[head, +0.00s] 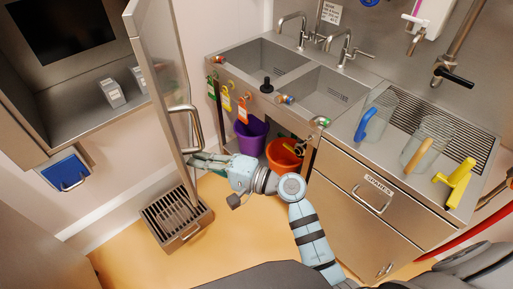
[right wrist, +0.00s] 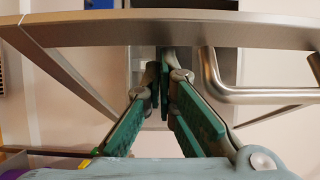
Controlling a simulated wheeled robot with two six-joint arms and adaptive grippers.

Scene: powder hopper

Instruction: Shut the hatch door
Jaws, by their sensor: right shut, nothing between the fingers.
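The hatch door (head: 158,62) stands open, swung out from the steel hatch cabinet (head: 83,125) at the left of the head view. Its bar handle (head: 194,128) is on the side facing the sinks. My right gripper (head: 194,163) is shut and empty beside the lower part of the door, below the handle. In the right wrist view the door (right wrist: 120,30) crosses the top, and the handle (right wrist: 265,96) is to the right of my right fingertips (right wrist: 160,82). The fingertips are at the door; I cannot tell if they touch it. My left gripper is not in view.
Small boxes (head: 112,93) stand inside the cabinet. A floor grate (head: 178,215) lies below the door. Sinks (head: 262,67), a purple bucket (head: 250,137) and an orange bucket (head: 283,155) are to the right. The floor in front is clear.

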